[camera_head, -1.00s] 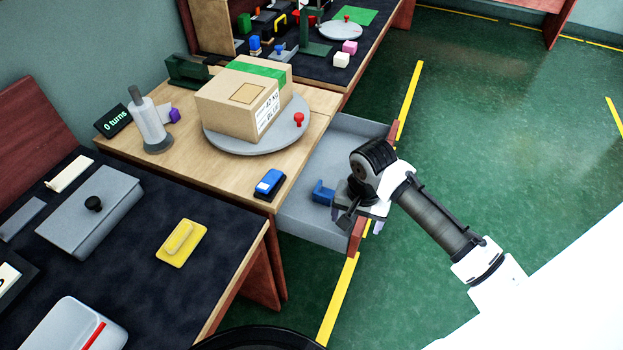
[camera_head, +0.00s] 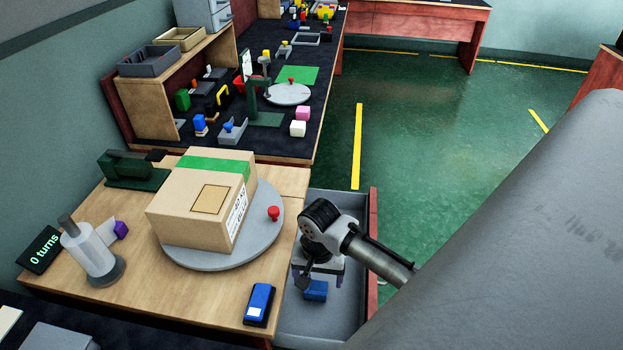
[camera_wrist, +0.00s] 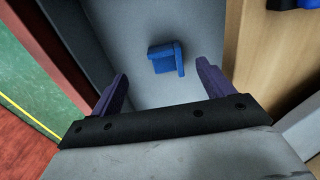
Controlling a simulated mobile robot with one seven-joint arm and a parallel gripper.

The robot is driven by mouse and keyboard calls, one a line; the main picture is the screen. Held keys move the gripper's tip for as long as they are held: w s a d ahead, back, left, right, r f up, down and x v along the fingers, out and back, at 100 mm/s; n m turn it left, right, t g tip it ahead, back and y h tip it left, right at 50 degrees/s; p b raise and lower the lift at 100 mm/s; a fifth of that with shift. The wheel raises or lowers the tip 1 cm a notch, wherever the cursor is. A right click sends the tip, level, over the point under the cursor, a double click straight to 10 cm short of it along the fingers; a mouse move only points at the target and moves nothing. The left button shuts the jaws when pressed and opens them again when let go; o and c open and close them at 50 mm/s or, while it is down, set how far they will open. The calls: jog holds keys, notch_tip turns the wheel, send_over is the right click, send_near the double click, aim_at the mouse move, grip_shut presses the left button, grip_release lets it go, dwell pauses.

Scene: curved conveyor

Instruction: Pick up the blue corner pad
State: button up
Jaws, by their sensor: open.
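The blue corner pad (camera_head: 316,290) lies on the floor of the open grey drawer (camera_head: 345,315). It also shows in the wrist view (camera_wrist: 166,58) as a small L-shaped blue piece on the grey drawer bottom. My gripper (camera_head: 322,268) is over the drawer, with its jaws close to the pad in the head view. In the wrist view my gripper's two purple fingers (camera_wrist: 160,82) are spread apart and empty. The pad appears beyond the fingertips, between their lines, with nothing touching it.
A cardboard box (camera_head: 203,198) with green tape stands on a grey turntable (camera_head: 190,255) with a red knob. A blue-and-white device (camera_head: 259,304) lies near the table edge beside the drawer. The drawer's reddish front (camera_head: 373,245) is on the right. Open green floor lies beyond it.

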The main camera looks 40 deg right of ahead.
send_near(316, 288)
jog(key=s+a+f, duration=0.2)
jog(key=shift+s+a+f, duration=0.1)
jog(key=shift+s+f, duration=0.2)
jog(key=shift+s, duration=0.05)
jog(key=shift+w+a+f+p, duration=0.15)
jog(key=shift+f+p, duration=0.25)
jog(key=shift+f, duration=0.95)
jog(key=shift+w+d+f+p, duration=0.1)
jog(key=shift+f+p, duration=0.25)
jog(key=shift+f, duration=0.95)
jog(key=c, duration=1)
jog(key=shift+r, duration=0.1)
jog(key=shift+c, duration=0.2)
